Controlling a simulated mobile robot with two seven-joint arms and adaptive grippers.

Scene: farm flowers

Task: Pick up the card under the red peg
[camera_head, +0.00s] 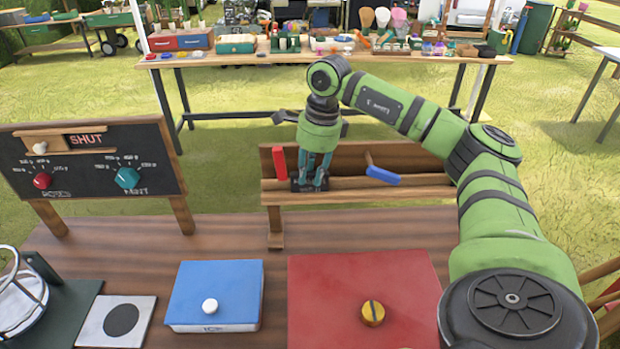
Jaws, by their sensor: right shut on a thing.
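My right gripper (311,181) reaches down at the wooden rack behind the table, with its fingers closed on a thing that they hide. A red upright piece (279,163), perhaps the red peg, stands on the rack just left of the fingers. A blue piece (383,175) lies tilted on the rack to their right. A red round knob (42,181) sits on the chalkboard at the left. I cannot make out a card under either red piece. My left gripper is not in view.
The wooden rack (430,188) stands behind the brown table. The chalkboard (85,150) reads "SHUT".

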